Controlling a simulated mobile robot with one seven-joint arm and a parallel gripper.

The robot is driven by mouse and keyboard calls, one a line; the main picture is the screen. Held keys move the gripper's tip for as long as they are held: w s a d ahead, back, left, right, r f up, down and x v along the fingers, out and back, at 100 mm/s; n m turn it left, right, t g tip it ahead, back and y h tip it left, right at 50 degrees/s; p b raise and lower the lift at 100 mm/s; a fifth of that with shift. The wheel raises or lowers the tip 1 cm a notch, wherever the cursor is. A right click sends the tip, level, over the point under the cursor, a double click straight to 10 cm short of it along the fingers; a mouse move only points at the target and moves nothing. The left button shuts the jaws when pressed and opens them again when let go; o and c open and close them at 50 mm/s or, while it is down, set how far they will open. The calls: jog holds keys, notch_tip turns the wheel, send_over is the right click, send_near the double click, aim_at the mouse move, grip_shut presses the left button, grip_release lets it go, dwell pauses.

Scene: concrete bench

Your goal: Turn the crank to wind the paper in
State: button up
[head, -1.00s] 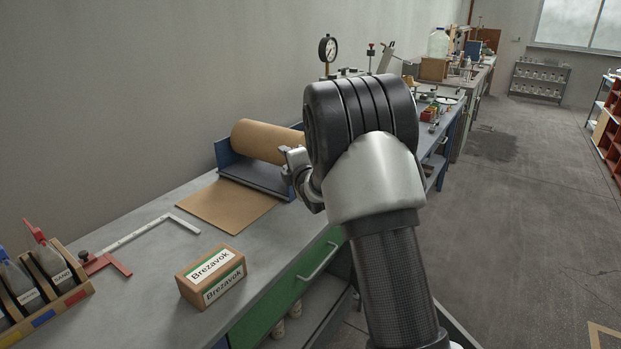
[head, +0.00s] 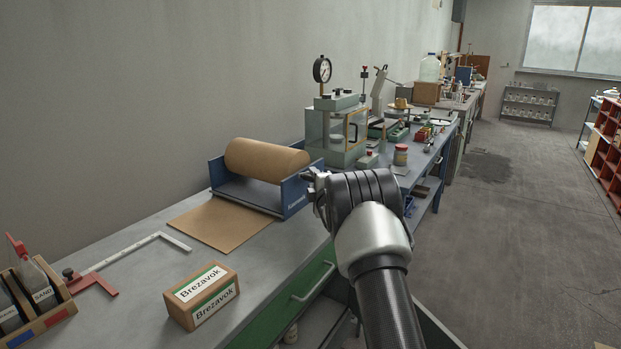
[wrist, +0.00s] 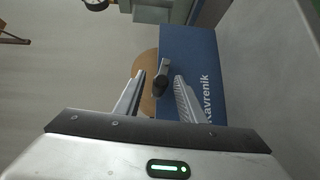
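The brown paper roll (head: 266,160) lies in a blue holder (head: 295,194) on the bench, with a flat sheet of paper (head: 222,224) drawn out toward the front. My gripper (head: 312,180) is at the holder's right end plate. In the wrist view, the crank (wrist: 161,73), grey with a dark knob, stands out from the blue plate. My gripper (wrist: 159,77) is open there, its fingers apart with the knob between or just beyond their tips. A gap shows on both sides of the knob. My arm hides the crank in the head view.
A Brezavok box (head: 202,294) stands at the bench's front edge.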

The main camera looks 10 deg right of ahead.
jog(key=shift+w+d+f, duration=0.1)
jog(key=shift+w, duration=2.25)
